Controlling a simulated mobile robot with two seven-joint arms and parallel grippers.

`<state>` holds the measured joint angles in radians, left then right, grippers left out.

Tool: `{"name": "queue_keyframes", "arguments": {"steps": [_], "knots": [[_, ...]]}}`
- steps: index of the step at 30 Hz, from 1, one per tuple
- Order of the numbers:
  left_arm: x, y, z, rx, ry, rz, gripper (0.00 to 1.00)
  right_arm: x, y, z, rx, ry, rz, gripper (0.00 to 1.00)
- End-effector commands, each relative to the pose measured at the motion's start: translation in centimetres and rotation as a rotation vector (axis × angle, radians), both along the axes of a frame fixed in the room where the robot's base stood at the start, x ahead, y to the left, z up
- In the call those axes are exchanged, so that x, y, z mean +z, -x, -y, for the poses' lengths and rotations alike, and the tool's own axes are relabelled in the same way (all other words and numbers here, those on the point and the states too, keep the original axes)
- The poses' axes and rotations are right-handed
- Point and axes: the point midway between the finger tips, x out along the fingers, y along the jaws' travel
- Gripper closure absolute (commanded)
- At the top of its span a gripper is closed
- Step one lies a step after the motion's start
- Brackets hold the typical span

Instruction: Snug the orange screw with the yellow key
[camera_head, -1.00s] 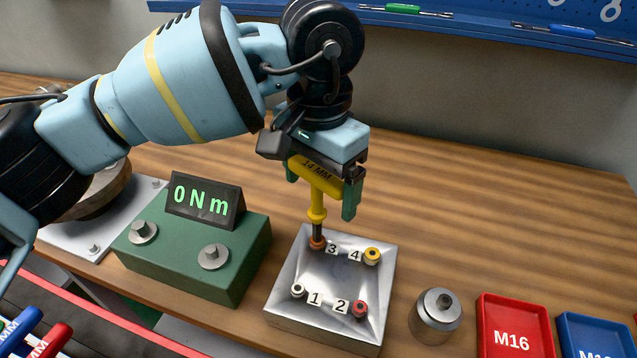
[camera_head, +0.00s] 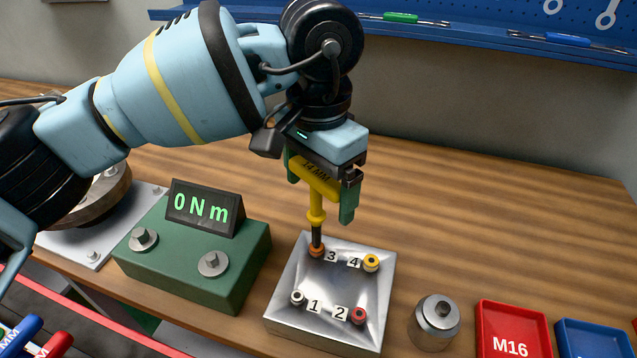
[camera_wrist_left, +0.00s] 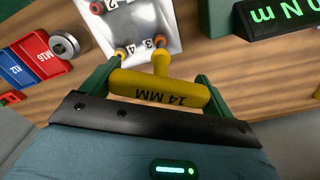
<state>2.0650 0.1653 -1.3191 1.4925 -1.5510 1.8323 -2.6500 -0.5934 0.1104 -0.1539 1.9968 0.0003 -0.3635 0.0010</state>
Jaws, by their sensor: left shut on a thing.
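The yellow key (camera_head: 317,205), marked 14 MM, is upright with its T-handle held in my left gripper (camera_head: 322,187). Its dark tip meets the orange screw (camera_head: 316,251) beside label 3, at the back left corner of the metal block (camera_head: 343,280). In the left wrist view the key's handle (camera_wrist_left: 160,90) lies between the two green fingers, and its shaft runs to the orange screw (camera_wrist_left: 159,42). The tip hides part of the screw head; how deep it sits I cannot tell. My right gripper is not in view.
The block also bears a yellow screw (camera_head: 371,263), a red screw (camera_head: 358,316) and a white screw (camera_head: 297,298). A green torque stand (camera_head: 190,255) reads 0 Nm at left. A metal cylinder (camera_head: 434,322) and a red M16 tray (camera_head: 513,330) stand at right. The back table is clear.

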Motion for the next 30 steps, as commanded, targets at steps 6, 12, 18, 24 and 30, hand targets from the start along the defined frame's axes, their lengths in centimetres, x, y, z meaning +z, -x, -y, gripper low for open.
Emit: {"name": "queue_keyframes", "arguments": {"steps": [6,12,18,24,30], "knots": [[0.3,0.0,0.0,0.095,0.001,0.004,0.39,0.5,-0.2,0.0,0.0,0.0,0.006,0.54],[0.4,0.0,-0.1,0.335,0.0,0.005,0.39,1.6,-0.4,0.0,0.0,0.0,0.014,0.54],[0.4,-0.1,-0.2,0.574,0.002,0.005,0.39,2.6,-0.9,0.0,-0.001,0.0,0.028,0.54],[0.4,-0.1,-0.3,0.815,0.001,0.006,0.39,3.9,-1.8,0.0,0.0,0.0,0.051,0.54],[0.3,-0.1,-0.4,1.013,0.003,0.005,0.39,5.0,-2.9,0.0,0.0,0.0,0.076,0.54]]}}
